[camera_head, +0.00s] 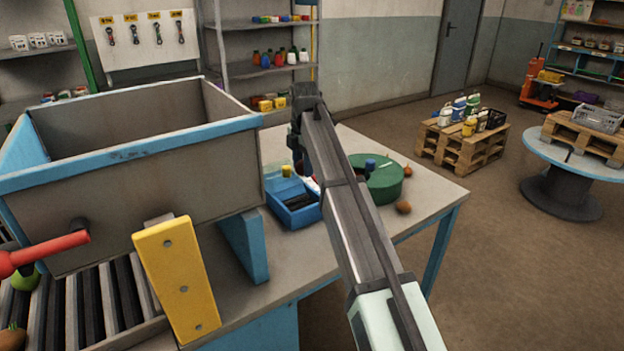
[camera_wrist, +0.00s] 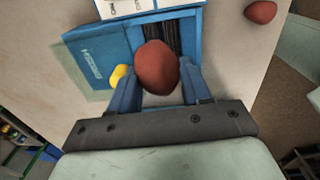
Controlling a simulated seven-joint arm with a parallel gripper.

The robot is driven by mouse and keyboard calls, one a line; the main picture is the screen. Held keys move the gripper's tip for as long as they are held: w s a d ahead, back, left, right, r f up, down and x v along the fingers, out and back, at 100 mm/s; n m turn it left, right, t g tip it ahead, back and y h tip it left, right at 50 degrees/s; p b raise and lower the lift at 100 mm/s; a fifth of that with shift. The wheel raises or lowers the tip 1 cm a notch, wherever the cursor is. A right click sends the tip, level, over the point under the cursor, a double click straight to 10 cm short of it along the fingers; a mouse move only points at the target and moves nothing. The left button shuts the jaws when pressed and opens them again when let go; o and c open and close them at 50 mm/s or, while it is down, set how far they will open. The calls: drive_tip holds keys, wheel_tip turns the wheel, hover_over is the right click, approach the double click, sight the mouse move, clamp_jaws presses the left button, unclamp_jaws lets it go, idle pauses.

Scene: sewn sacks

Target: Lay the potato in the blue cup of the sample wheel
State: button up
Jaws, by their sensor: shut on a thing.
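My gripper (camera_wrist: 157,78) is shut on a rounded reddish-brown potato (camera_wrist: 157,66), held between its two blue fingers. In the wrist view the potato is above or in front of a blue box; the gap cannot be judged. In the head view the arm hides the potato and most of the gripper. The green sample wheel (camera_head: 385,187) lies on the table, right of my arm. A blue cup (camera_head: 370,164) shows on its top, partly beside the arm. My arm hides the wheel's left part. The wheel is not clearly seen in the wrist view.
The blue box (camera_head: 293,216) with dark contents stands left of my arm. A yellow item (camera_wrist: 120,75) is beside the fingers. A brown lump (camera_head: 403,207) and an orange-brown onion-like item (camera_head: 408,170) lie near the wheel. A large grey hopper (camera_head: 140,170) blocks the left.

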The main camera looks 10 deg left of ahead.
drive_tip(key=w+d+f+n, duration=0.1)
drive_tip(key=w+d+n, duration=0.65)
drive_tip(key=n, duration=0.85)
drive_tip(key=w+d+f+n, duration=0.1)
drive_tip(key=w+d+n, duration=0.6)
drive_tip(key=n, duration=0.8)
drive_tip(key=shift+s+d+f+m+g, duration=0.1)
drive_tip(key=shift+s+f+m, duration=0.15)
drive_tip(key=shift+f+m, duration=1.45)
drive_tip(key=shift+s+d+f+m+g, duration=0.15)
drive_tip(key=shift+s+f+m, duration=0.15)
drive_tip(key=shift+f+m, duration=1.45)
drive_tip(key=shift+s+d+f+m+g, duration=0.1)
drive_tip(key=shift+s+f+m, duration=0.15)
drive_tip(key=shift+f+m, duration=1.45)
